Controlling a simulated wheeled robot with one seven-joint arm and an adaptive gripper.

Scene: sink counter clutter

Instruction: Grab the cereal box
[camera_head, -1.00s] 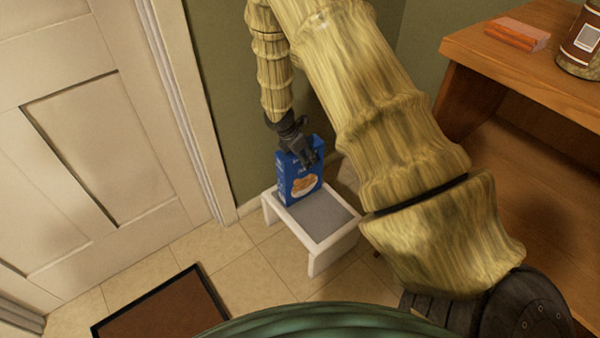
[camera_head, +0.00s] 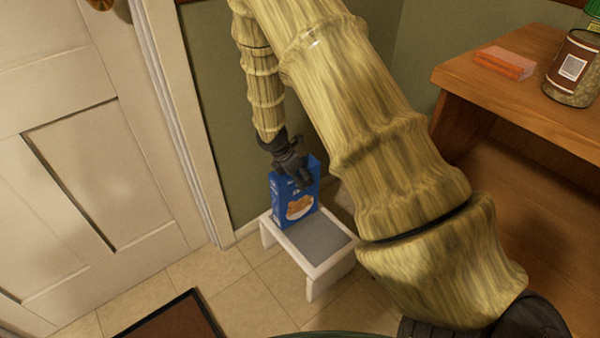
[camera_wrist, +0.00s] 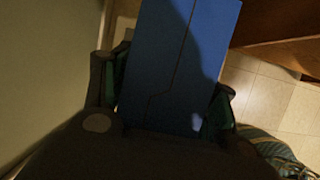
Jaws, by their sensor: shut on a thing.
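The blue cereal box (camera_head: 297,205) stands upright at the back of a small white stool with a grey top (camera_head: 318,240) in the head view. My gripper (camera_head: 293,175) reaches down from above and is shut on the top of the box. In the wrist view the blue box (camera_wrist: 180,65) fills the space between my two fingers (camera_wrist: 165,100), one on each side. I cannot tell whether the base of the box touches the stool or is slightly above it.
A wooden counter (camera_head: 470,75) at right holds an orange block (camera_head: 504,63) and a brown-labelled jar (camera_head: 573,68). A white door (camera_head: 80,150) is at left, with a brown mat (camera_head: 180,322) on the tiled floor. A green wall is close behind the stool.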

